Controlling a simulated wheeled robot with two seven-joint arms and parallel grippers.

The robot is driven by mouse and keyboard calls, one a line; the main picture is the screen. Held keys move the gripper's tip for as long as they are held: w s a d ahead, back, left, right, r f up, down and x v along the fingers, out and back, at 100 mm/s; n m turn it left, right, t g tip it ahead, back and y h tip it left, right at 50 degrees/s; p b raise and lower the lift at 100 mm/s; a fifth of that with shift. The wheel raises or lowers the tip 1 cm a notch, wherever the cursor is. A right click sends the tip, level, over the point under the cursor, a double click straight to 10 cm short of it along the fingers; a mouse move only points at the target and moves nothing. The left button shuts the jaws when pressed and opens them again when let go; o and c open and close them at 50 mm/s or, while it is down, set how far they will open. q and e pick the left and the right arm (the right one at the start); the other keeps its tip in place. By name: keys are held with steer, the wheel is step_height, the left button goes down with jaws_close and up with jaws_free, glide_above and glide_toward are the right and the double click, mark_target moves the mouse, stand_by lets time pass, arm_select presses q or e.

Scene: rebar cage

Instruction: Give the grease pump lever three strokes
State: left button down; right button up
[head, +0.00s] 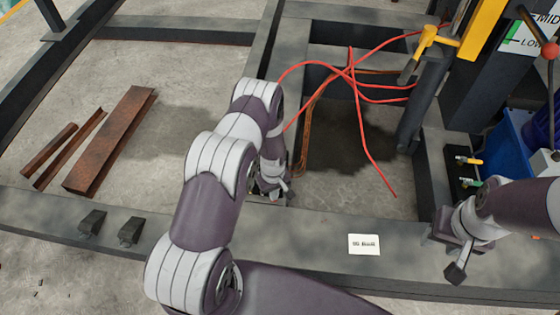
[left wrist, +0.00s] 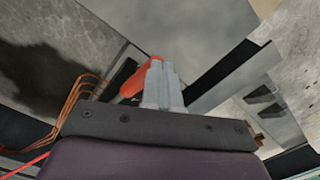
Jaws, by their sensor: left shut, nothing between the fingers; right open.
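An orange-red handle-like piece (left wrist: 140,78) shows beside my left gripper's fingers in the left wrist view; I cannot tell for sure that it is the pump lever. In the head view my left arm hides that spot. My left gripper (head: 274,190) is shut and empty, low at the dark steel frame; its pale fingers also show in the left wrist view (left wrist: 161,84). I cannot tell whether they touch the orange-red piece. My right gripper (head: 455,265) is open and empty over the front beam at the right. A red ball knob on a thin rod (head: 549,50) stands at the upper right.
Red hoses (head: 352,85) lie loose across the frame opening. A blue bin (head: 515,140) and small taps (head: 468,160) are at right. Rusty steel sections (head: 112,140) lie on the floor left. A white label (head: 364,244) marks the front beam.

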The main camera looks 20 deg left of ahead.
arm_select(q)
steer(key=shift+s+f, duration=0.1)
steer(key=shift+f, duration=0.25)
steer(key=shift+s+f, duration=0.1)
steer(key=shift+f, duration=0.15)
steer(key=w+a+r+p, duration=0.1)
steer(key=w+r+p, duration=0.1)
steer(key=w+r, duration=0.5)
step_height(320, 180, up, 4)
steer(key=shift+a+r+p, duration=0.15)
steer(key=shift+a+p, duration=0.2)
steer(key=shift+s, duration=0.1)
steer(key=shift+s+d+f, duration=0.15)
steer(key=shift+s+f, duration=0.25)
steer(key=shift+f, duration=0.15)
steer(key=shift+s+d+f, duration=0.1)
steer(key=shift+s+f, duration=0.4)
stand_by(0.3)
